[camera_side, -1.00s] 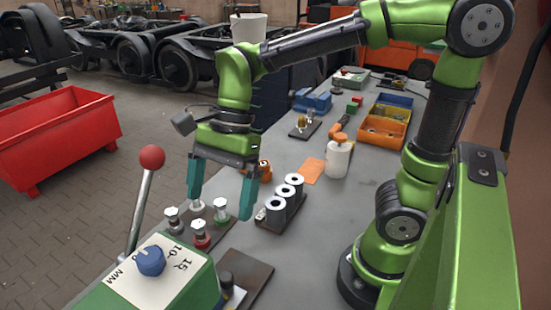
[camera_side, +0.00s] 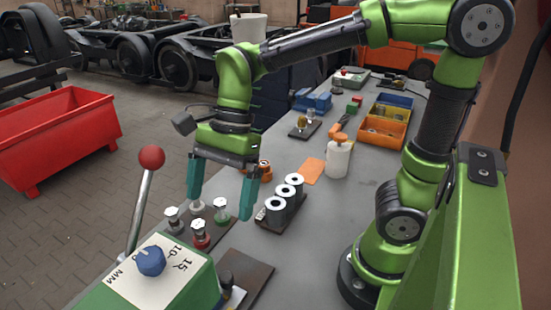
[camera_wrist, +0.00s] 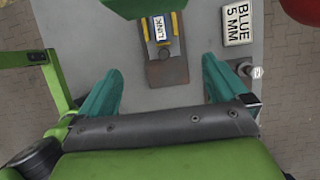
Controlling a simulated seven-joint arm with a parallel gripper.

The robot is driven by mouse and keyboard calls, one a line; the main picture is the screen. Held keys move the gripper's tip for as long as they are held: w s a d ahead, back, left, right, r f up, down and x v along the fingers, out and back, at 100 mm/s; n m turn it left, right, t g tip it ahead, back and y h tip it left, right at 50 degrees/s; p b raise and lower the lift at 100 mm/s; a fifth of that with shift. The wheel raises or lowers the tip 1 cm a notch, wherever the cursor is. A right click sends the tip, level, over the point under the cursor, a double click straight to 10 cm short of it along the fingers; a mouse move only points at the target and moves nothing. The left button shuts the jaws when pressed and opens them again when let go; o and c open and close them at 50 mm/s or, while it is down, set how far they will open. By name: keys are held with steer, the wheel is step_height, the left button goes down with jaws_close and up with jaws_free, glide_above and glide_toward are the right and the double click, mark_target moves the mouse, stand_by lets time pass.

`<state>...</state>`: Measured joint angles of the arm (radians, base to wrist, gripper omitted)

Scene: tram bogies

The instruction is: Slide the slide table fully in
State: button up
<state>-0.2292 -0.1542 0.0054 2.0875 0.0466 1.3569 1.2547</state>
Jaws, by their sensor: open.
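A dark brown plate (camera_side: 255,276) lies on the bench beside the green box; I take it as the slide table's base. In the wrist view a brown plate (camera_wrist: 167,74) carries a block marked LINK (camera_wrist: 160,28) between two yellow strips, with a dark round knob just below it. The green box hides the upper end, so I cannot tell how far the slide is in. My gripper (camera_side: 220,205) is open and empty, fingers pointing down above the bench. In the wrist view its teal fingers (camera_wrist: 160,66) stand apart, either side of the plate and not touching it.
The green box (camera_side: 190,268) has a blue dial, and a red-ball lever (camera_side: 152,158) rises beside it. Several small posts (camera_side: 201,237) stand below my gripper. A BLUE 5 MM sign (camera_wrist: 237,24) lies nearby.

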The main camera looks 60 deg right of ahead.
steer(key=v, duration=0.9)
steer(key=s+d+f+n+t+h, duration=0.35)
steer(key=d+f+n+t, duration=0.4)
steer(key=n, duration=0.65)
steer(key=w+a+r+m+g+y, duration=0.1)
steer(key=w+a+m+g+y, duration=0.1)
steer(key=a+m+g, duration=0.35)
steer(key=w+a+r+m+g+y, duration=0.1)
steer(key=a+m+g+y, duration=0.1)
steer(key=a+m, duration=0.6)
steer(key=d+x, duration=0.1)
steer(key=x, duration=0.9)
steer(key=shift+w+f, duration=0.15)
steer(key=shift+f, duration=0.2)
